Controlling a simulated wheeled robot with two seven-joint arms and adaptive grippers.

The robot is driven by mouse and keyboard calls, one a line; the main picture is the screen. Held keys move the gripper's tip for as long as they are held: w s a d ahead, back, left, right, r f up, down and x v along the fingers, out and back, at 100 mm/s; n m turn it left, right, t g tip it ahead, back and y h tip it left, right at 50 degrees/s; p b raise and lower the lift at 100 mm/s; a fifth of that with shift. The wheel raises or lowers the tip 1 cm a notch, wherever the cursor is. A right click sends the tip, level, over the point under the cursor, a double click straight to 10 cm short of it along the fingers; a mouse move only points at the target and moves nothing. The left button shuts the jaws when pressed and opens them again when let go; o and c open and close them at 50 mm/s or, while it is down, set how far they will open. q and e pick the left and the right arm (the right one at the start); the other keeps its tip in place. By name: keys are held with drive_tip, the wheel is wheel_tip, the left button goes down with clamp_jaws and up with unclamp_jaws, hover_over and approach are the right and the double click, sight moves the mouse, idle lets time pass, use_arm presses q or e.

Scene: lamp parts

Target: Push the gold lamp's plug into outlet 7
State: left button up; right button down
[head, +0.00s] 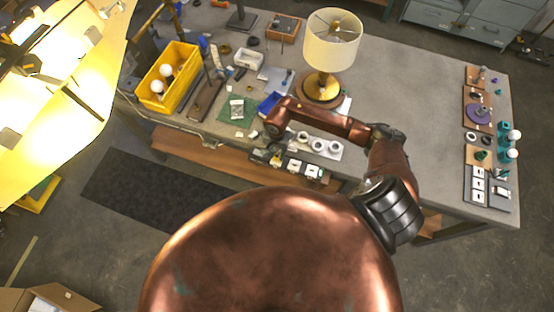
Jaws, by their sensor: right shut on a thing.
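The gold lamp (320,88) stands upright at the back middle of the bench, with a cream drum shade (331,40) and a round gold-brown base. My right arm reaches across in front of it. My right gripper (270,156) is small and dark, pointing down at the bench's front edge. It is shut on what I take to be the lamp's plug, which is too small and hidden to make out. A row of outlets with white faces (312,170) runs along the front edge just right of the gripper. Outlet numbers cannot be read. My left gripper is not in view.
A yellow bin (168,78) with white bulbs stands at the left of the bench (425,95). A white plate with white rings (318,146) lies behind the outlets. Trays of parts (478,180) line the right end. Bare benchtop lies between lamp and trays.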

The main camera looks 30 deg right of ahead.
drive_tip(key=shift+f+b, duration=0.5)
drive_tip(key=shift+b, duration=0.4)
idle(1.3)
drive_tip(key=c, duration=1.6)
unclamp_jaws()
drive_tip(key=shift+r, duration=0.15)
wheel_tip(320, 180, up, 12)
